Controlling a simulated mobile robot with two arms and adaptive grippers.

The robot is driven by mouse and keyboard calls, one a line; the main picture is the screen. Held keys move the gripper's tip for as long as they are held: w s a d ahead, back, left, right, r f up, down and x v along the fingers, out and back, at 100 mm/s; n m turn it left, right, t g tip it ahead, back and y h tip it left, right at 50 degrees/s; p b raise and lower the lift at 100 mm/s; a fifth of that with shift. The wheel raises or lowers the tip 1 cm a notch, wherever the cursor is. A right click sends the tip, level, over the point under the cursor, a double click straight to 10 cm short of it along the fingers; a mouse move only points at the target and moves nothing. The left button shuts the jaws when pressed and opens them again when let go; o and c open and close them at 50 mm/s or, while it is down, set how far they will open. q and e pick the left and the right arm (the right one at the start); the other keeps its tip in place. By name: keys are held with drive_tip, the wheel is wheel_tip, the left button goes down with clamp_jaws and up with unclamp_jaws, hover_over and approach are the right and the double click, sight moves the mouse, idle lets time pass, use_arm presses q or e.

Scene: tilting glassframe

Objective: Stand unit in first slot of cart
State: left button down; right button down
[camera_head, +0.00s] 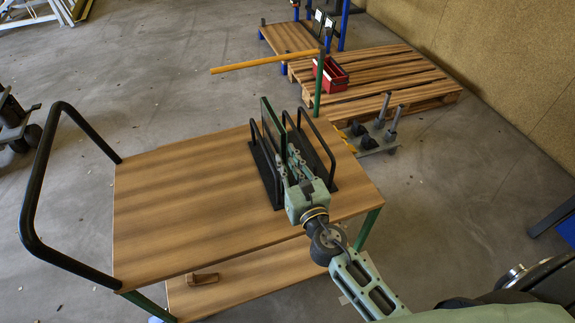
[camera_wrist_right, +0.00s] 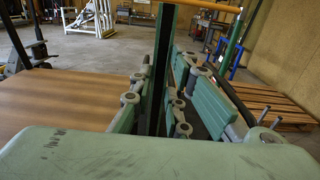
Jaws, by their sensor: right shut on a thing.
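The unit (camera_head: 271,128), a thin dark glass frame with a green edge, stands upright in the rack on the cart in the head view. In the right wrist view the unit (camera_wrist_right: 160,70) is seen edge-on between my fingers. My right gripper (camera_head: 289,158) is shut on it, reaching in from the front right. The cart (camera_head: 185,200) has a wooden top and a black rack (camera_head: 264,172) with hoop-shaped dividers (camera_head: 325,150). The unit's lower edge is hidden, so I cannot tell whether it is seated in a slot. My left gripper is out of view.
A black handle (camera_head: 32,190) rises at the cart's left end. A lower shelf (camera_head: 250,277) holds a small brown object (camera_head: 203,279). Behind are a wooden pallet (camera_head: 400,80), a red crate (camera_head: 331,76) and a yellow bar (camera_head: 255,63). The left cart top is clear.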

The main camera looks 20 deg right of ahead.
drive_tip(key=shift+r, duration=0.2)
drive_tip(key=c, duration=2.1)
unclamp_jaws()
drive_tip(key=shift+f, duration=0.2)
drive_tip(key=o, duration=0.4)
drive_tip(key=shift+r, duration=0.1)
